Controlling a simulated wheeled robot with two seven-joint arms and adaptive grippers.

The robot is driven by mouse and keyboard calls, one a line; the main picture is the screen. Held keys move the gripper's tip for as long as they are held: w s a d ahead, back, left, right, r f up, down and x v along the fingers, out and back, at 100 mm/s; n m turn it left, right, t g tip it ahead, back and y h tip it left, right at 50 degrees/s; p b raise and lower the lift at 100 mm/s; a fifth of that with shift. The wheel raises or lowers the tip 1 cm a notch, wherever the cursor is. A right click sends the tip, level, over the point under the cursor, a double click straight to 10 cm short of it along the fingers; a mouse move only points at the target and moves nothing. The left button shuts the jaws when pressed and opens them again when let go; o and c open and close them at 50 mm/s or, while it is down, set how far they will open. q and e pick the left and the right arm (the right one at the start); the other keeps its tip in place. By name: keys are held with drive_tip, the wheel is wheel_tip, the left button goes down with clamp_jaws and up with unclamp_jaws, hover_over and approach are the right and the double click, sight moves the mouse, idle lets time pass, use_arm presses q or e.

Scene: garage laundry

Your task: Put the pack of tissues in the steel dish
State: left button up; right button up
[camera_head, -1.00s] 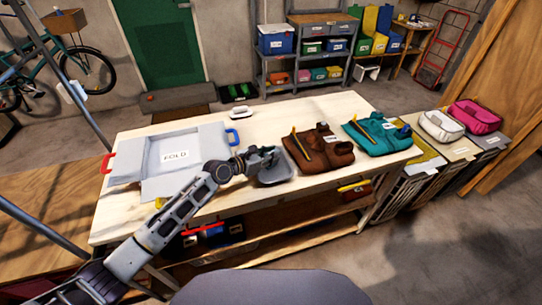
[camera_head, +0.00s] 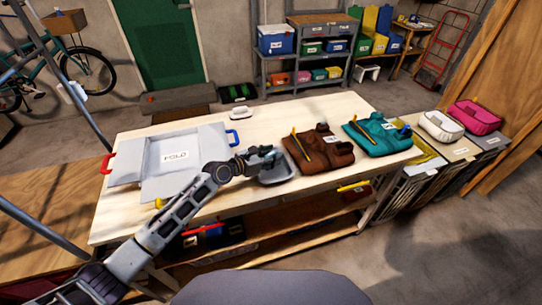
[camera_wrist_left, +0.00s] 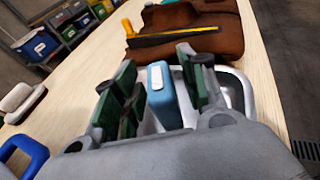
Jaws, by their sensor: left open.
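The steel dish (camera_head: 276,176) sits near the front edge of the table, left of the brown garment. In the left wrist view its shiny rim (camera_wrist_left: 240,95) shows around my fingers. The pack of tissues is a small blue block with a white label (camera_wrist_left: 162,98), standing between my left fingers and within the dish's outline. Its underside is hidden, so I cannot tell whether it rests on the dish floor. My left gripper (camera_head: 263,157) is over the dish, its green-padded fingers (camera_wrist_left: 156,82) open with a gap beside the pack. My right gripper is not in view.
A grey folding board (camera_head: 177,156) with red and blue handles lies at left. A brown garment (camera_head: 318,150) and a teal garment (camera_head: 378,135) lie to the right. A small white object (camera_head: 238,113) sits at the table's back edge.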

use_arm(q)
drive_tip(key=shift+r, duration=0.15)
drive_tip(key=v, duration=1.2)
drive_tip(key=shift+p, duration=0.3)
idle(1.4)
